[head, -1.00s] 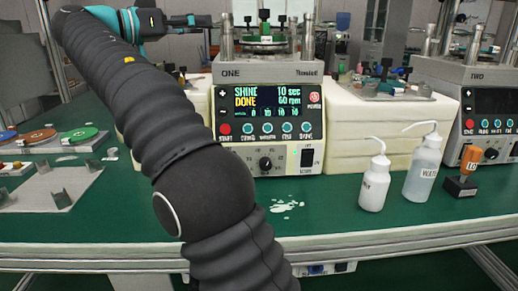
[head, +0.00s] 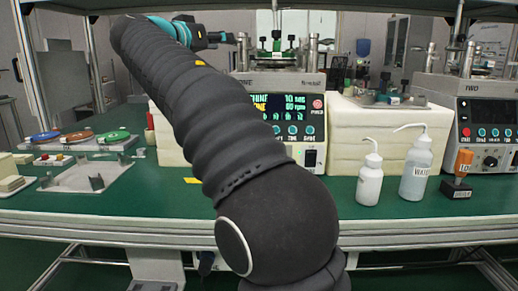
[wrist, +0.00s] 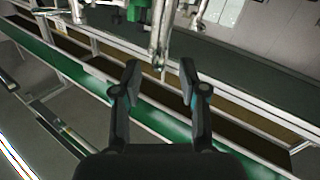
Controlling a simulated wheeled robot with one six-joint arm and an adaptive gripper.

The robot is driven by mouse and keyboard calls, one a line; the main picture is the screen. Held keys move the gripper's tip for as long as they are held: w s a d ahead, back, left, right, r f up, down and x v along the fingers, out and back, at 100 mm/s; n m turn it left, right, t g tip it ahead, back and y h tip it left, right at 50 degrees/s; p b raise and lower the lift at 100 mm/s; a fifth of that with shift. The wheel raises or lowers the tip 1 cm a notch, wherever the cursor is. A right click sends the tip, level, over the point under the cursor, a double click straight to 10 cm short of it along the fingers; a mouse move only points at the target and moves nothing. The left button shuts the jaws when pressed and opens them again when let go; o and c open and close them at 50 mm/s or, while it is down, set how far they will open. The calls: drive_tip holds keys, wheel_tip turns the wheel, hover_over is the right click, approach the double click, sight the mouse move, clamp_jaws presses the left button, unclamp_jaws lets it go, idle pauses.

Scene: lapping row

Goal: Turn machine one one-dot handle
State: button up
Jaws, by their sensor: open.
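Machine one (head: 314,80) stands at the centre of the bench in the head view, with metal posts and a green part (head: 276,46) on top. My arm covers the left of its front panel. My gripper (head: 228,38) is beside the machine's top, to the left of the posts. In the wrist view my gripper (wrist: 160,85) is open and empty. A shiny metal post (wrist: 160,35) shows beyond the fingertips, near the middle of the gap, with a green part (wrist: 138,9) beside it. I cannot make out any dot marks on a handle.
Machine two (head: 485,110) stands at the right. A white bottle (head: 370,182), a water bottle (head: 416,175) and an orange-handled tool (head: 462,166) stand on the green bench. A shelf edge runs overhead.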

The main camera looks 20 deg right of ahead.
drive_tip(key=b+v, duration=0.1)
drive_tip(key=v, duration=0.9)
drive_tip(key=s+d+f+n+g+y, duration=0.2)
drive_tip(key=s+d+f, duration=0.3)
drive_tip(key=f, duration=0.5)
drive_tip(key=s+d+f+n+g+y, duration=0.1)
drive_tip(key=s+d+f+n+y, duration=0.3)
drive_tip(key=d+f, duration=0.3)
drive_tip(key=shift+s+f+g+y+p, duration=0.4)
drive_tip(key=shift+s+f, duration=0.2)
drive_tip(key=shift+f, duration=1)
